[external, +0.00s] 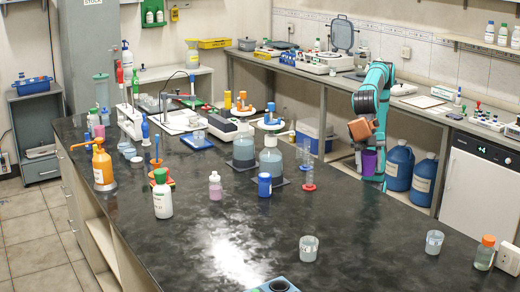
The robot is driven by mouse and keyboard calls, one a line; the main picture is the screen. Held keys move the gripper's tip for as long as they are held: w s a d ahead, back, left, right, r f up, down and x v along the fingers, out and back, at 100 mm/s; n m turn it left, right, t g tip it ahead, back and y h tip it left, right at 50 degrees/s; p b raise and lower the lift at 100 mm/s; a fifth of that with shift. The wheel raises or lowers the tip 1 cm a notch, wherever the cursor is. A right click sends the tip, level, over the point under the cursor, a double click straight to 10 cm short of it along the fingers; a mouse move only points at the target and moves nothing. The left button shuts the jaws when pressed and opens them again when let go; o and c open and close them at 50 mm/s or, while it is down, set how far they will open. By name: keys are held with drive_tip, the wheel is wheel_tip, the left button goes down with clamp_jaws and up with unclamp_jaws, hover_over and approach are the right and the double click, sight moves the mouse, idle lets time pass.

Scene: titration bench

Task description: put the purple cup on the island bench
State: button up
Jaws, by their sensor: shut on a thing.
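The purple cup (369,162) is in the external view, right of centre, below the brown-orange end of my teal arm. My gripper (367,150) is shut on the purple cup and holds it over the gap between the island bench and the back counter. The fingers are too small to make out clearly. The island bench (370,225) has a dark, shiny top and fills the middle and front. The cup shows just beyond the bench's back right edge, apart from its top as far as I can tell.
Blue jugs (398,168) stand beyond the bench near my arm. The bench's middle right is clear.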

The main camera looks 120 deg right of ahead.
drive_tip(key=w+d+m+t+h, duration=0.1)
drive_tip(key=w+d+m, duration=0.3)
drive_tip(key=w+d, duration=1.95)
drive_tip(key=w+d+m, duration=0.1)
drive_tip(key=w+d, duration=0.4)
drive_tip(key=d, duration=0.4)
drive_tip(key=w+d+m+t+h, duration=0.15)
drive_tip(key=w+d, duration=0.25)
drive_tip(key=d, duration=0.6)
drive_tip(key=w+d+m, duration=0.2)
drive_tip(key=w+d, duration=0.3)
drive_tip(key=d, duration=0.4)
drive_tip(key=shift+s+f, duration=0.2)
drive_tip(key=shift+f, duration=7.75)
drive_tip(key=shift+f, duration=0.1)
drive_tip(key=o, duration=1)
drive_tip(key=shift+c, duration=0.2)
